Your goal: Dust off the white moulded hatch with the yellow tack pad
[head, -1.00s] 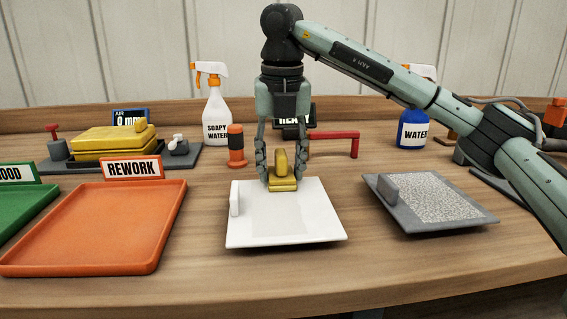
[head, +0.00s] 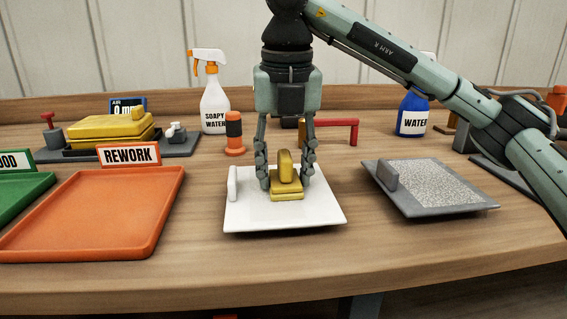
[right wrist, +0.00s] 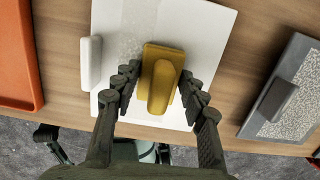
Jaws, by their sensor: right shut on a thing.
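The white moulded hatch (head: 245,212) lies on the table in the middle of the head view, with a small white upright grip at its left edge. It also shows in the right wrist view (right wrist: 205,30), where a faint greyish speckled strip (right wrist: 139,28) runs on it beyond the pad. The yellow tack pad (head: 286,191) rests on the hatch; in the right wrist view (right wrist: 160,80) it covers the near end of that strip. My right gripper (head: 286,178) is shut on the pad's upright handle from above. My left gripper is out of view.
An orange REWORK tray (head: 90,225) lies to the left, with a green tray (head: 22,198) beyond it. A grey panel with a speckled face (head: 432,185) lies to the right. Spray bottles and a red bracket (head: 345,126) stand behind. Bare table lies in front.

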